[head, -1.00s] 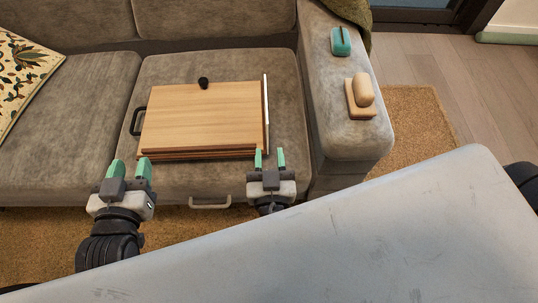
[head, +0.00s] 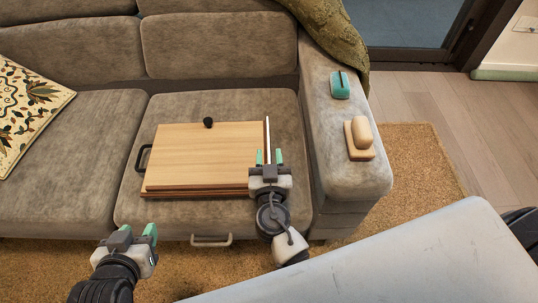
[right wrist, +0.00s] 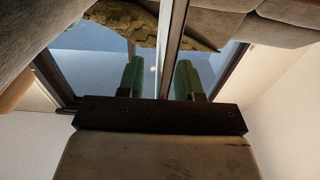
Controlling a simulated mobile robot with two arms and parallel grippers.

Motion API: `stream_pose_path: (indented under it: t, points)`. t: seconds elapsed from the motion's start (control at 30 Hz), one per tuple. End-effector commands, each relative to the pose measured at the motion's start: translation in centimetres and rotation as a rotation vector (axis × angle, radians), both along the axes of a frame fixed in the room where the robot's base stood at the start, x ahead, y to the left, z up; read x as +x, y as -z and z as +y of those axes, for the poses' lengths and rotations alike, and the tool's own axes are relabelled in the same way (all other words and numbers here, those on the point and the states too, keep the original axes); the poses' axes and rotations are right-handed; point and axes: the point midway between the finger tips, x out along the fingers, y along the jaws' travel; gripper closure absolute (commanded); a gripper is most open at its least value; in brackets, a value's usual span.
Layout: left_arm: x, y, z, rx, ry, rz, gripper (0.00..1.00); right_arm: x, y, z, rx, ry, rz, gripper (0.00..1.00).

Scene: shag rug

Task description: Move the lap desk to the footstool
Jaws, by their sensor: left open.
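The lap desk (head: 205,155) is a light wooden board lying flat on the right seat cushion of the grey sofa. It has a black handle on its left side, a black knob at its back edge and a thin pale upright strip along its right edge. My right gripper (head: 269,157) is open at that right edge. In the right wrist view the strip (right wrist: 172,50) shows between the two green fingers, with a gap on each side. My left gripper (head: 137,232) is open and empty in front of the sofa, apart from the lap desk.
The sofa armrest (head: 340,175) stands close on the right, holding a teal object (head: 340,88) and a wooden brush-like object (head: 361,138). A patterned cushion (head: 28,105) lies at left. A pale handle (head: 211,241) shows at the sofa's front.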

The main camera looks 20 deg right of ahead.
Motion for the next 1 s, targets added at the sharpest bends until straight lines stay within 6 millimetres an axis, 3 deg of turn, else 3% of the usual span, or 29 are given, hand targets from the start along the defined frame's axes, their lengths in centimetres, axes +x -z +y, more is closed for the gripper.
stream_pose_path:
  t: [0.2,0.43,1.0]
  points:
    - [-0.02,-0.23,0.02,0.0,0.0,0.0,0.57,0.01,0.01,-0.01,0.0,0.0,0.0,0.65]
    - [0.02,-0.32,0.01,0.0,-0.001,-0.002,0.57,-0.01,0.0,-0.01,0.0,0.0,0.0,1.0]
    - [0.03,-0.29,0.0,0.0,0.0,-0.002,0.57,-0.02,0.0,-0.01,0.0,0.001,0.0,1.0]
